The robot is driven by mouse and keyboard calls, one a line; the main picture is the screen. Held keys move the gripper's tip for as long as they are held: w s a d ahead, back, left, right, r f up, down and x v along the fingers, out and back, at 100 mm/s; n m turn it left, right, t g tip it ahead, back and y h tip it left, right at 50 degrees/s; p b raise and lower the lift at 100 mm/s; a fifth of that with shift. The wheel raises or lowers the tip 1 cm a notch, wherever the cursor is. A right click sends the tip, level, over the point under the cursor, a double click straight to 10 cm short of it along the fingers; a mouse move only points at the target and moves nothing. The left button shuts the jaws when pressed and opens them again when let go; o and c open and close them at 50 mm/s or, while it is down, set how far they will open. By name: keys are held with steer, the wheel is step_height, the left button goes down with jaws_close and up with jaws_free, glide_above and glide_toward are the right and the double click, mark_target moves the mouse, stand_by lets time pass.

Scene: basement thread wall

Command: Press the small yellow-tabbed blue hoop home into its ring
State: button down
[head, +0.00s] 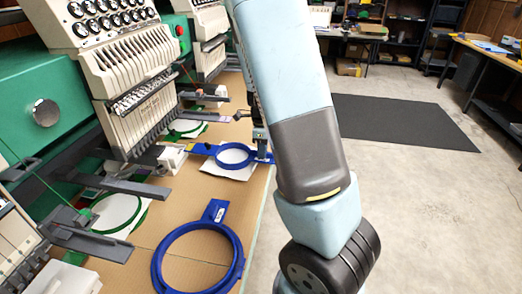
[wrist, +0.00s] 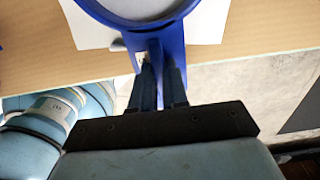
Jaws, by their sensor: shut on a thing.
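The small blue hoop (head: 221,148) lies flat around white cloth (head: 236,171) on the tan table. It also shows at the top of the wrist view (wrist: 178,24), cut off by the edge. My gripper (head: 262,146) is at its right side, near the table edge. In the wrist view my gripper's two fingers (wrist: 160,68) are shut on the hoop's blue tab (wrist: 155,45). I cannot clearly make out yellow on the tab. A blue bracket (head: 201,149) sticks out left of the hoop. I cannot tell the ring from the hoop, or how deep the hoop sits.
A larger blue hoop (head: 160,264) lies on the table (head: 205,273) in front. Embroidery machines (head: 108,48) with dark arms stand along the left, with green-rimmed hoops (head: 119,213) below. A dark mat (head: 400,120) lies on the open floor at right.

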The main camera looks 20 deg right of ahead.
steer(key=shift+f, duration=0.85)
stand_by(1.9)
steer(key=c, duration=1.1)
jaws_free()
steer(key=shift+o, duration=0.2)
steer(key=shift+r, duration=0.15)
step_height(320, 180, up, 14)
steer(key=shift+f, duration=0.25)
steer(key=s+a+r+n+t, duration=0.2)
steer(key=s+a+r+n, duration=0.2)
steer(key=s+r+n, duration=0.4)
steer(key=s+a+r+n+t, duration=0.3)
steer(key=s+r+n, duration=0.5)
steer(key=s+n, duration=0.6)
steer(key=shift+s+a+n+t, duration=0.15)
steer(key=shift+a+n+t, duration=0.15)
steer(key=shift+a+n, duration=0.95)
steer(key=shift+d+n, duration=0.35)
